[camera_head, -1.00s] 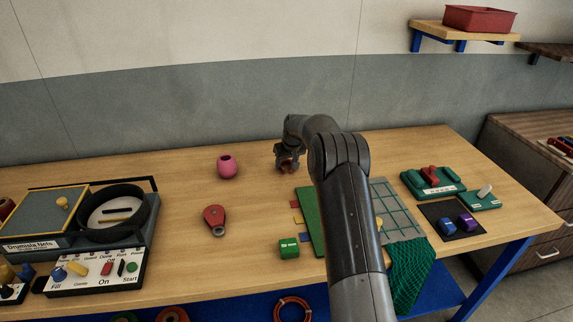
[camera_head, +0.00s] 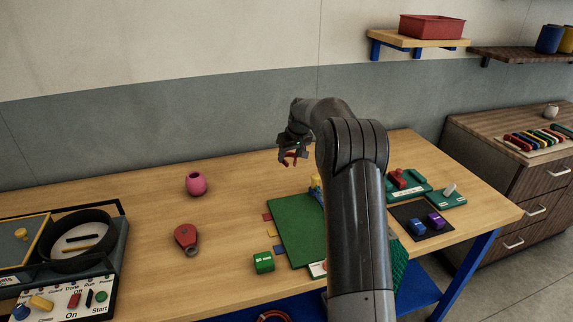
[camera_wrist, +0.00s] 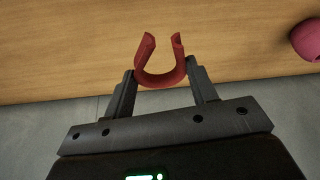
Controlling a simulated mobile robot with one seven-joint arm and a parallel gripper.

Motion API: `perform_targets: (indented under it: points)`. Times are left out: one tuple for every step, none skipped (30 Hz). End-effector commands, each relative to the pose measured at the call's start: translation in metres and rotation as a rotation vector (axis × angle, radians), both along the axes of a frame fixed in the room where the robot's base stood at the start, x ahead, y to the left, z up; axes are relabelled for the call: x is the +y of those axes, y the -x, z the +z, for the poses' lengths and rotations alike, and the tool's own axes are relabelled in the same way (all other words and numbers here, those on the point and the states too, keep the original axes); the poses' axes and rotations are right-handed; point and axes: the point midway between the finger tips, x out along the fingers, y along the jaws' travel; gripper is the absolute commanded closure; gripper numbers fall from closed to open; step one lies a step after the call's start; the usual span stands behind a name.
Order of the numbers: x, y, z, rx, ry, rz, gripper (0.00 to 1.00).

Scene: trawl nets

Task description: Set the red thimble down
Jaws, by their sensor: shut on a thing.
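The red thimble (camera_wrist: 158,79) is an open U-shaped piece with its open end away from my gripper in the wrist view. My gripper (camera_wrist: 161,83) is shut on it, with one dark finger on each side of its curve. In the head view my gripper (camera_head: 293,152) hangs by the far edge of the workbench, and the red thimble (camera_head: 290,160) shows at its fingertips. The thimble appears raised off the bench top. The exact height cannot be told.
A pink round pot (camera_head: 196,184) and a red pulley block (camera_head: 186,238) stand left on the wooden bench (camera_head: 150,210). A green board (camera_head: 298,228) and green block (camera_head: 263,262) lie nearer. My arm hides part of the right side. Bare wood lies around the pot.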

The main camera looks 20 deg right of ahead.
Motion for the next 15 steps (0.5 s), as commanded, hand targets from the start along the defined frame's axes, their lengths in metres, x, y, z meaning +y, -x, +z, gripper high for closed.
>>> perform_targets:
  points:
    - [-0.02,0.001,0.001,-0.001,0.001,-0.026,0.72]
    - [-0.031,0.002,0.001,0.0,0.001,-0.042,0.72]
    - [-0.047,0.002,0.001,0.0,0.001,-0.065,0.72]
    - [-0.06,0.003,0.002,0.0,0.001,-0.085,0.72]
    - [-0.073,0.004,0.002,0.0,0.001,-0.103,0.72]
    - [-0.09,0.006,0.002,-0.001,0.001,-0.128,0.72]
    - [-0.102,0.008,0.002,-0.001,0.0,-0.146,0.72]
    - [-0.115,0.009,0.002,-0.001,0.0,-0.165,0.72]
    - [-0.129,0.012,0.003,-0.001,0.0,-0.186,0.72]
    - [-0.14,0.014,0.002,0.0,0.0,-0.202,0.72]
    - [-0.149,0.016,0.003,0.0,0.0,-0.217,0.72]
    - [-0.16,0.018,0.003,0.0,0.0,-0.232,0.72]
    - [-0.167,0.019,0.003,0.0,0.0,-0.243,0.72]
    - [-0.173,0.021,0.003,-0.001,0.0,-0.251,0.72]
    - [-0.178,0.022,0.003,-0.002,0.0,-0.26,0.72]
